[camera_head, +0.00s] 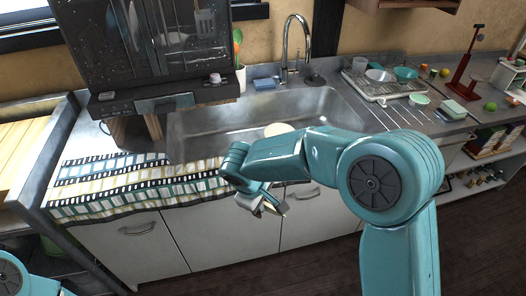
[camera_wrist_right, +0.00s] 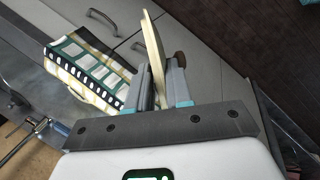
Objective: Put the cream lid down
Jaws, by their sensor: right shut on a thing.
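The cream lid (camera_wrist_right: 153,48) shows edge-on in the right wrist view, with what looks like a brown knob (camera_wrist_right: 180,59) on its right side. My right gripper (camera_wrist_right: 162,90) is shut on the lid, one finger on each side of it. In the head view my right gripper (camera_head: 268,207) hangs in front of the sink cabinet, below the counter's front edge, and the arm hides most of the lid. My left gripper is out of view; only part of my left arm shows at the lower left.
A steel sink (camera_head: 215,125) holds a pale round thing (camera_head: 277,129), partly behind my arm. A patterned towel (camera_head: 125,182) lies over the counter's front left. A dish rack (camera_head: 375,88) with bowls stands to the right. The dark floor in front is clear.

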